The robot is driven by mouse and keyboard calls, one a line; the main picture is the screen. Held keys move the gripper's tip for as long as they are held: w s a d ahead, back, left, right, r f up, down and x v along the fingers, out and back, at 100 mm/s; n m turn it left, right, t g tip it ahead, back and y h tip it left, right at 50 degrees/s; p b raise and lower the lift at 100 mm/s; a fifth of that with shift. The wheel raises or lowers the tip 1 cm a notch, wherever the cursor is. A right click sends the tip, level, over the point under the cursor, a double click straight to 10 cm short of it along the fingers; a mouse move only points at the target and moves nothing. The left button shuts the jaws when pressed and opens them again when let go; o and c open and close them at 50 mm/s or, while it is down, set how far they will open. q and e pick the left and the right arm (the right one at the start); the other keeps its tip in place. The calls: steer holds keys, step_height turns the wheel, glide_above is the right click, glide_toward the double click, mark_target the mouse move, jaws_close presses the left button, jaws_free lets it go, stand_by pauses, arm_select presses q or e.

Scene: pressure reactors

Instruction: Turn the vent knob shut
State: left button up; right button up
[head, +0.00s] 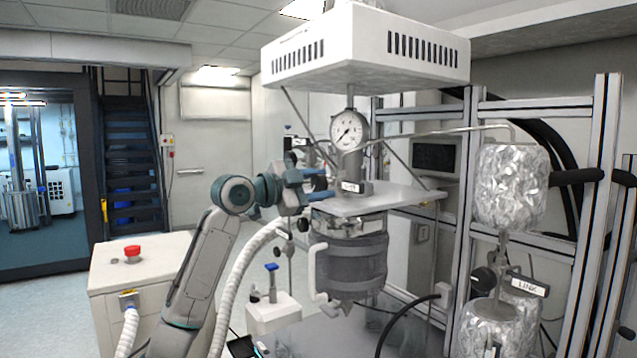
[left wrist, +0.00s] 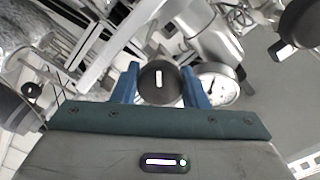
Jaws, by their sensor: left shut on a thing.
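The vent knob (left wrist: 158,84) is a round black knob with a white mark on its face, seen in the left wrist view. The mark stands nearly upright in that picture. My left gripper (head: 308,186) reaches in from the left at the reactor's top plate in the head view. Its two blue fingers are shut on the knob, one on each side. In the head view the fingers partly hide the dark knob (head: 320,183). My right gripper is in neither view.
A pressure gauge (head: 349,130) stands just right of the gripper, above the reactor's top plate (head: 385,201). The jacketed vessel (head: 357,263) hangs below. Foil-wrapped vessels (head: 511,188) and a metal frame (head: 592,230) are on the right. A white cabinet with a red button (head: 132,252) stands left.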

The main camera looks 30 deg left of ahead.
arm_select(q)
steer(key=m, duration=0.5)
steer(key=shift+m+p, duration=0.3)
steer(key=shift+p, duration=0.1)
steer(key=m, duration=0.3)
steer(key=shift+m, duration=0.5)
steer(key=o, duration=1)
steer(key=shift+c, duration=0.2)
